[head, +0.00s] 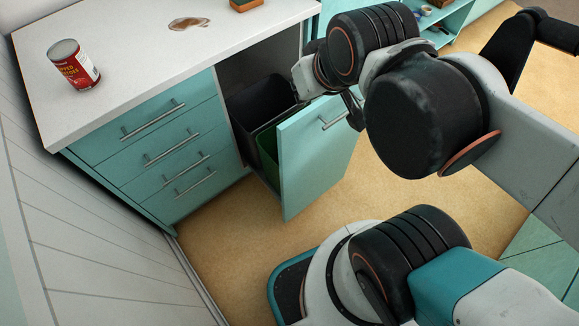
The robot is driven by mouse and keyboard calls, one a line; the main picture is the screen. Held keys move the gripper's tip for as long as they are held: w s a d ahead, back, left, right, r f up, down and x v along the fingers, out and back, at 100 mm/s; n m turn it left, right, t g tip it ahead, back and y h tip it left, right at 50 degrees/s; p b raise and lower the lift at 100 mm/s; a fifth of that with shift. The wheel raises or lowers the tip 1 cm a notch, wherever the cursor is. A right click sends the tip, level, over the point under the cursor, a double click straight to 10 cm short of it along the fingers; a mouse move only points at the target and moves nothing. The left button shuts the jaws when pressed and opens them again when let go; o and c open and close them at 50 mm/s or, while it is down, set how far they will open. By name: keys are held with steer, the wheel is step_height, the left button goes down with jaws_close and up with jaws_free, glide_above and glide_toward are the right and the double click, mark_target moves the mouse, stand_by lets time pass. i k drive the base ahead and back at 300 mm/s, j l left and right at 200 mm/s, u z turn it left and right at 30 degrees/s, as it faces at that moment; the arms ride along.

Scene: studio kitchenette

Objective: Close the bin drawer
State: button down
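The bin drawer (312,158) is a teal front panel with a metal bar handle (333,122). It stands pulled out from the counter cabinet. Behind the panel, a dark bin (262,98) and a green bin (268,150) show in the opening. My gripper (353,112) is only partly seen, as dark finger parts by the right end of the handle, at the panel's top edge. My arm hides the rest of it. I cannot tell whether it touches the panel or whether its fingers are open.
A red-labelled can (74,65), a brown spill (189,23) and a sponge (246,4) are on the white countertop (135,45). Closed drawers (170,150) are left of the bin drawer. An open teal shelf (440,22) stands at the back right. The floor (228,235) in front is clear.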

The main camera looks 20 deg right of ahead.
mark_target(316, 145)
steer(key=l+u, duration=0.35)
steer(key=u, duration=0.15)
steer(key=l+u, duration=0.35)
steer(key=u, duration=0.15)
steer(key=l+u, duration=0.3)
steer(key=u, duration=0.2)
steer(key=k+l+u, duration=0.2)
steer(key=u, duration=0.3)
steer(key=k+l, duration=0.3)
steer(key=l, duration=0.2)
steer(key=k+l+u, duration=0.1)
steer(key=k+l, duration=0.2)
steer(key=l, duration=0.2)
steer(key=k+l, duration=0.3)
steer(key=l, duration=0.2)
steer(key=k+l+u, duration=0.2)
steer(key=i+j, duration=0.05)
steer(key=j, duration=0.05)
